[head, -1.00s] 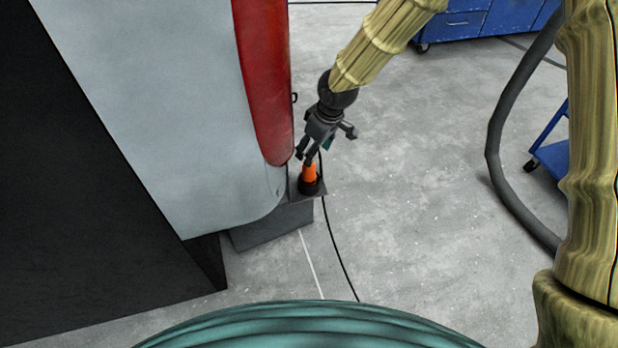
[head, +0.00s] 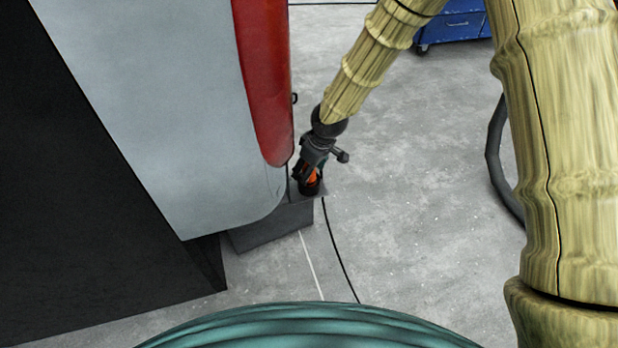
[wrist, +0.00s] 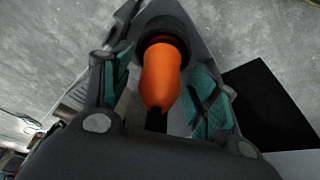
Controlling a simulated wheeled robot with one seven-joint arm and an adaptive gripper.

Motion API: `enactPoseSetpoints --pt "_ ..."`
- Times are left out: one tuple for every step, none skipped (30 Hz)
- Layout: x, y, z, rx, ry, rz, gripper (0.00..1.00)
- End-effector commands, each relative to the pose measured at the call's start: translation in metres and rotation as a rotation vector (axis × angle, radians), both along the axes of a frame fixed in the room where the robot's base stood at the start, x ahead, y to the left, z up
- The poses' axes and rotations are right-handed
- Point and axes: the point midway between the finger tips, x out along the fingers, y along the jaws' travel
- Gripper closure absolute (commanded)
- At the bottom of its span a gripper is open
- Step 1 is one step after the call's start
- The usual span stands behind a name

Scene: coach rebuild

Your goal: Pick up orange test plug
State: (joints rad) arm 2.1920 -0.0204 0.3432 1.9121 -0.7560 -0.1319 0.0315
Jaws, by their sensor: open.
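The orange test plug (head: 313,177) stands on a small dark grey bracket (head: 272,228) low beside the coach body. Its base is a black round collar. My gripper (head: 308,180) is down over the plug from above and partly hides it in the head view. In the wrist view the plug (wrist: 161,78) lies between the two teal-padded fingers of my gripper (wrist: 158,88). The fingers are open, with a gap showing on each side of the plug. A black cable shows at the plug's near end.
The grey and red coach panel (head: 190,110) stands close to the left of my gripper. A black cable (head: 338,255) runs over the floor from the bracket. A grey hose (head: 497,160) and a blue cabinet (head: 455,27) are to the right. The floor between is clear.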

Motion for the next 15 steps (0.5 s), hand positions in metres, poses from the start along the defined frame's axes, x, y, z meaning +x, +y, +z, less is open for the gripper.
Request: enactPoseSetpoints --pt "0.0 -0.0001 0.0002 0.0 0.0 0.0 0.4" --pt "0.0 -0.0001 0.0003 0.0 0.0 0.0 0.4" --pt "0.0 -0.0001 0.0003 0.0 0.0 0.0 0.47" --pt "0.0 -0.0001 0.0003 0.0 0.0 0.0 0.53" --pt "0.0 -0.0001 0.0003 0.0 0.0 0.0 0.58" --pt "0.0 -0.0001 0.0004 0.0 0.0 0.0 0.66" --pt "0.0 -0.0001 0.0004 0.0 0.0 0.0 0.71" --pt "0.0 -0.0001 0.0004 0.0 0.0 0.0 0.76" --pt "0.0 -0.0001 0.0004 0.0 0.0 0.0 0.84" --pt "0.0 -0.0001 0.0004 0.0 0.0 0.0 0.89" --pt "0.0001 -0.0002 0.0004 0.0 0.0 0.0 0.95" --pt "0.0002 0.0 0.0008 0.001 -0.001 0.0 0.96" --pt "0.0003 -0.0001 0.0008 0.001 -0.001 0.0 0.96" --pt "0.0003 -0.0001 0.0009 0.001 -0.001 0.0 0.96" --pt "0.0003 -0.0001 0.0009 0.001 -0.001 0.0 0.96"
